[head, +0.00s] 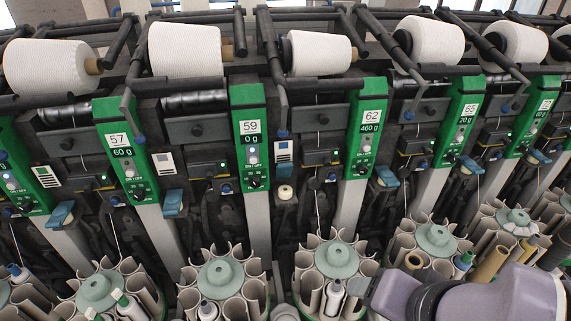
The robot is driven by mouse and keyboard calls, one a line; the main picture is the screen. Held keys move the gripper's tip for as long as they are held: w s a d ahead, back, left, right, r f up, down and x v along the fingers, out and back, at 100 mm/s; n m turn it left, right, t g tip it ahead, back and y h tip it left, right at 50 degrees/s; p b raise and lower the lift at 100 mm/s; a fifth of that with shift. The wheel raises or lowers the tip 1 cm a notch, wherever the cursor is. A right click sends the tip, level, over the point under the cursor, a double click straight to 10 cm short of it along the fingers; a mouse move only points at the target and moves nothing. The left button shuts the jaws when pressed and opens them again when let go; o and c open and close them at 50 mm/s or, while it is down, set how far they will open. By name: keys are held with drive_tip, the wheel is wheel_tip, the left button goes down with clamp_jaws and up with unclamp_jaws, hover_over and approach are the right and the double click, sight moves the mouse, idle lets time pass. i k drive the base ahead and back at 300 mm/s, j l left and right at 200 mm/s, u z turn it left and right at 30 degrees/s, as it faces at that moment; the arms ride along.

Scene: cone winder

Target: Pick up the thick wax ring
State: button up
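A small cream-white ring (285,192), which looks like the wax ring, sits on the machine front between the green panels marked 59 and 62. It is small in this view, and I cannot judge its thickness. My gripper (374,287) is at the lower right, with my grey-purple arm behind it. It is below and to the right of the ring, well apart from it. Only part of the gripper shows, so I cannot see whether its fingers are open or shut.
Round magazines with grey pockets, such as the one below panel 62 (336,260), line the front, some holding bobbins. White yarn cones (318,53) lie along the top. Green panels (251,138) and dark levers stand close around the ring.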

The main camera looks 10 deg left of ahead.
sight(284, 192)
drive_tip(key=l+u, duration=0.15)
drive_tip(key=u, duration=0.3)
drive_tip(key=l+u, duration=0.15)
drive_tip(key=u, duration=0.3)
drive_tip(key=l+u, duration=0.15)
drive_tip(key=u, duration=0.35)
drive_tip(key=l+u, duration=0.15)
drive_tip(key=u, duration=0.3)
